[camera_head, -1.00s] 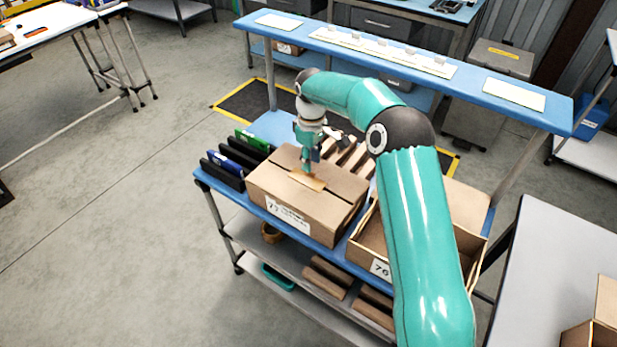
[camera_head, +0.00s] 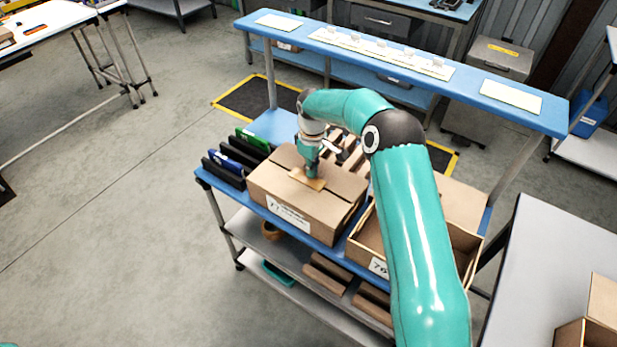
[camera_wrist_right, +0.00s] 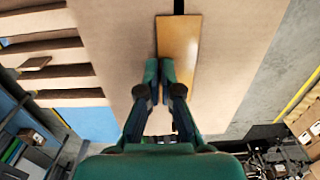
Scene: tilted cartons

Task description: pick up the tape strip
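The tape strip (camera_head: 306,180) is a flat orange-brown piece on the top of a closed carton (camera_head: 283,205). In the right wrist view the tape strip (camera_wrist_right: 180,45) lies along the dark seam of the carton top. My right gripper (camera_head: 311,174) points down at the strip from above. In the right wrist view my right gripper (camera_wrist_right: 160,72) has its fingertips close together at the strip's left edge, one overlapping the strip. I cannot tell whether they pinch it or only hover there. My left gripper is out of view.
An open carton (camera_head: 372,232) stands to the right of the closed one on the blue bench. Dark upright folders (camera_head: 228,168) stand at its left. Brown dividers (camera_wrist_right: 50,60) lie beyond it. A raised blue shelf (camera_head: 400,66) runs along the back.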

